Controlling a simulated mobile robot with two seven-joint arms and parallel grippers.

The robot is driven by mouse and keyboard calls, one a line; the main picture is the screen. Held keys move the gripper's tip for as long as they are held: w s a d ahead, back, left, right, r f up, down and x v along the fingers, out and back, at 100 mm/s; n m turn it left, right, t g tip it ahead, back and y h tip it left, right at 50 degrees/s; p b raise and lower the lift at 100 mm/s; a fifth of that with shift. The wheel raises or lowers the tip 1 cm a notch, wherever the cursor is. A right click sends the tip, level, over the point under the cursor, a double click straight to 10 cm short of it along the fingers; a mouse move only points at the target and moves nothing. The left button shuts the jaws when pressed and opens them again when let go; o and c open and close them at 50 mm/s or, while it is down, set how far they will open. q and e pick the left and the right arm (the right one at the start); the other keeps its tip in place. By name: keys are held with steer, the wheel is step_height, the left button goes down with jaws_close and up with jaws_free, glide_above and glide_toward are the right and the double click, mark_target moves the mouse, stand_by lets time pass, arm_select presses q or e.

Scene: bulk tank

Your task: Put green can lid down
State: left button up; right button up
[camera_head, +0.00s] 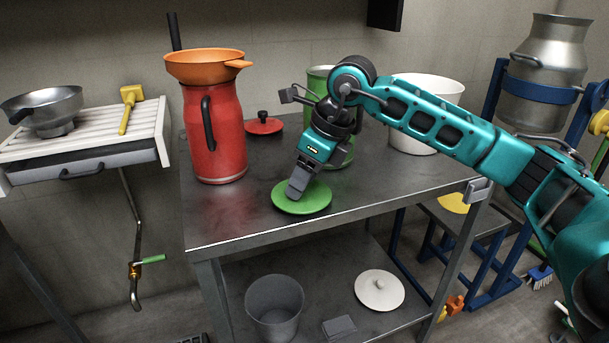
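The green can lid (315,203) is a flat round disc at the front of the metal table (235,222). It lies on the tabletop or very close to it; I cannot tell whether there is a gap. My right gripper (296,190) points down onto the middle of the lid, and its fingers hide the lid's knob. I cannot see whether the fingers are closed on the knob. The green can (319,78) stands behind my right gripper and is partly hidden by it. My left gripper is out of view.
A red can (226,135) with an orange funnel (205,66) stands left of the lid. A red lid (263,125) and a white bucket (430,85) are farther back. A grey bucket (274,305) and a white lid (379,289) are on the lower shelf.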

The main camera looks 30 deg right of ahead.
steer(key=shift+r, duration=0.25)
arm_select(q)
steer(key=p, duration=0.1)
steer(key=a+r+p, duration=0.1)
steer(key=p, duration=0.1)
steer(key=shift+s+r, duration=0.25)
arm_select(e)
steer(key=v, duration=1.1)
steer(key=shift+s+r, duration=0.15)
steer(key=shift+r, duration=0.2)
steer(key=shift+d, duration=0.1)
